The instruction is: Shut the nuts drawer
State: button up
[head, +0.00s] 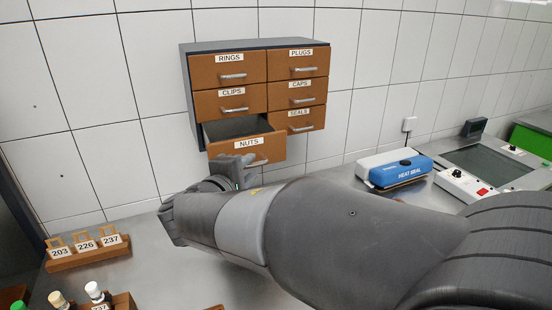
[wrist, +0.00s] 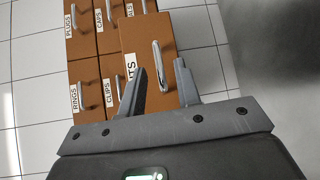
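The nuts drawer (head: 272,147) is the bottom left drawer of a small wall cabinet (head: 256,44). It has a brown front with a NUTS label and a silver bar handle, and it is pulled out, showing its dark inside. My gripper (head: 244,160) is at the drawer's front, near the handle, and partly hides it in the head view. In the wrist view, the fingers of my gripper (wrist: 160,78) are apart with a gap between them. The drawer front (wrist: 146,42) and handle (wrist: 160,66) show beyond that gap. I cannot tell whether a finger touches the front.
The clips drawer (head: 232,101) above and the seals drawer (head: 297,121) beside it are closed. A blue heat sealer (head: 400,171) is on the bench to the right. A rack with number tags (head: 88,254) stands at the left. Tiled wall is behind.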

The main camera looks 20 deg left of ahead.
aim_at(254, 165)
jog(key=shift+w+f, duration=0.15)
jog(key=shift+w, duration=0.7)
jog(key=shift+w+f, duration=0.1)
jog(key=shift+w, duration=0.7)
grip_shut()
